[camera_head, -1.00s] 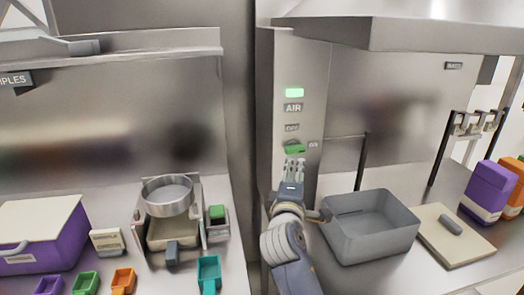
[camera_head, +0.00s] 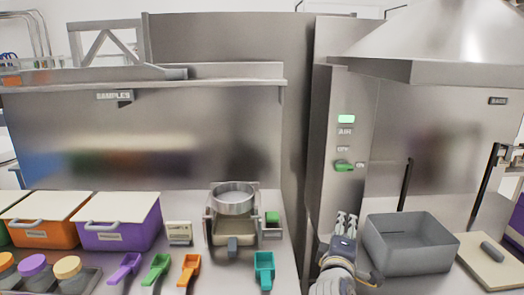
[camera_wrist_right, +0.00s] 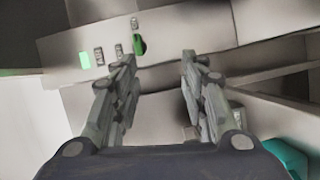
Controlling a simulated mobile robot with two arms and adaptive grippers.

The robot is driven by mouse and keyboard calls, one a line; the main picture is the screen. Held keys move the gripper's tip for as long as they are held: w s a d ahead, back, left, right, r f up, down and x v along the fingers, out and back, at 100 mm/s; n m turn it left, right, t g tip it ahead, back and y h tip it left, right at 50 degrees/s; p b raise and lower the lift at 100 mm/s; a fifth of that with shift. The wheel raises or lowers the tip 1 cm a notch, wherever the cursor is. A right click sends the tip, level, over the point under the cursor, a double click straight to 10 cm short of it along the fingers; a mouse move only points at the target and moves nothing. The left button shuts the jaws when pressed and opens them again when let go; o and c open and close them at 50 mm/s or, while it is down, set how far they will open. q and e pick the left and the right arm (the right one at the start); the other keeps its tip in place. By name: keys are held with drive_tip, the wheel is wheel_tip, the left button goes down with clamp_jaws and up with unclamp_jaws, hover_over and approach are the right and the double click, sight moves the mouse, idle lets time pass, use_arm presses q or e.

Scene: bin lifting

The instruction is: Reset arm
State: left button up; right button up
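My right gripper (camera_head: 346,222) is low in the head view, left of the grey bin, with its fingers pointing up. In the right wrist view its two fingers (camera_wrist_right: 158,65) are apart with nothing between them. Beyond them is the panel with a green switch (camera_wrist_right: 140,46) and a lit green lamp (camera_wrist_right: 86,61). In the head view the green switch (camera_head: 344,166) sits on the panel above my right gripper, clear of it. My left gripper is not in view.
A grey bin (camera_head: 408,245) stands right of my right gripper. A sieve device (camera_head: 233,198) and a teal scoop (camera_head: 264,270) are to the left. Purple (camera_head: 122,228) and orange (camera_head: 42,228) bins stand farther left. A hood (camera_head: 440,60) overhangs the right side.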

drive_tip(key=s+d+f+m+g+y, duration=0.2)
drive_tip(key=s+f+m+g, duration=0.1)
drive_tip(key=s+f, duration=0.6)
drive_tip(key=s+d+f+m+g+y, duration=0.1)
drive_tip(key=s+f+m+g, duration=0.2)
drive_tip(key=s+f, duration=0.65)
drive_tip(key=s+a+f+m+g+y, duration=0.1)
drive_tip(key=s+f+m+g+y, duration=0.3)
drive_tip(key=s, duration=0.6)
drive_tip(key=s+a+f+g+h, duration=0.15)
drive_tip(key=s+f, duration=0.35)
drive_tip(key=s, duration=0.5)
wheel_tip(320, 180, down, 28)
drive_tip(key=s+r+g, duration=0.1)
drive_tip(key=s+g, duration=0.1)
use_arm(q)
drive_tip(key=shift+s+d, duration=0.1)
use_arm(e)
drive_tip(key=s+d+f+g, duration=0.1)
drive_tip(key=s+d+f, duration=0.2)
drive_tip(key=s+f, duration=1.2)
drive_tip(key=shift+s+f, duration=0.35)
drive_tip(key=shift+s, duration=0.25)
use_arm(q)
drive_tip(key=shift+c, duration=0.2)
use_arm(e)
drive_tip(key=shift+y, duration=0.25)
drive_tip(key=shift+c, duration=0.2)
